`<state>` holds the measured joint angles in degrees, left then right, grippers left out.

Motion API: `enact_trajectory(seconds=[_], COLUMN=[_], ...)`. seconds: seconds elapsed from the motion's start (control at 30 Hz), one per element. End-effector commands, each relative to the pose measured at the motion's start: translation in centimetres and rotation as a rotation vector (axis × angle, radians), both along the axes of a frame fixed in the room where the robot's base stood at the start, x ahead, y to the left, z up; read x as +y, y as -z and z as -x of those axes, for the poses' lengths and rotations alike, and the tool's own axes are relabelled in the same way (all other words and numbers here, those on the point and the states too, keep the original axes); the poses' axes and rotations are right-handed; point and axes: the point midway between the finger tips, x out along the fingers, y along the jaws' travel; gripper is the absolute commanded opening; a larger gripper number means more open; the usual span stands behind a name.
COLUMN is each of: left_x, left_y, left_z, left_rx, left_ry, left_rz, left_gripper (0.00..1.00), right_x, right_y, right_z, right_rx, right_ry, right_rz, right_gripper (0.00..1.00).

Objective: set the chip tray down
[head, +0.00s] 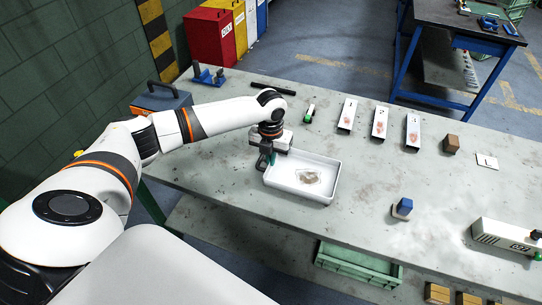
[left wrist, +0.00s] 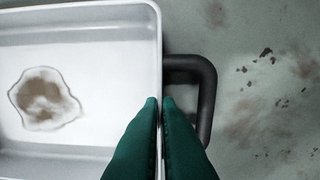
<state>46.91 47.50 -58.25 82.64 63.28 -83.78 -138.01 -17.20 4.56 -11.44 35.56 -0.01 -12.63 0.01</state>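The chip tray (head: 327,189) is a shallow white tray with a brownish, pale-edged stain on its floor. It looks level at the near-middle of the workbench; I cannot tell whether it rests on the top or hovers just above. My left gripper (head: 268,158) is at its left end. In the left wrist view the tray (left wrist: 100,158) fills the left side, and a black handle (left wrist: 207,85) sticks out from its wall. The green fingertips (left wrist: 160,101) are almost together, one each side of the wall's rim beside the handle. My right gripper is out of view.
A blue-lidded box (head: 160,97) stands at the left.

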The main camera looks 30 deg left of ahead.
Motion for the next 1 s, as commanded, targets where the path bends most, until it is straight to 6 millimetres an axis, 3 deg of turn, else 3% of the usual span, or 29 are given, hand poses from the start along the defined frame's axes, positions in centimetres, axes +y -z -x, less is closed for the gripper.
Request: enact_trajectory(seconds=[0.03, 0.1, 0.5, 1.0], left_x=[0.0, 0.0, 0.0, 0.1], left_y=[0.0, 0.0, -0.9, -10.4], left_z=[0.0, 0.0, -0.1, -0.1], left_rx=[0.0, 0.0, -0.001, -0.003], left_ry=[0.0, 0.0, 0.0, 0.0], left_rz=[0.0, 0.0, 0.001, 0.0], left_gripper=[0.12, 0.24, 0.24, 0.24], right_x=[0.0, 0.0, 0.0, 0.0], right_y=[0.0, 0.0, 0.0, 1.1], right_z=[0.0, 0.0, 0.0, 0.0], right_rx=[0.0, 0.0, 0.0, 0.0], right_ry=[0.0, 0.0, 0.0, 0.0], right_rz=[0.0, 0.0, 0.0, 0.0], right_gripper=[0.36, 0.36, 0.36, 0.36])
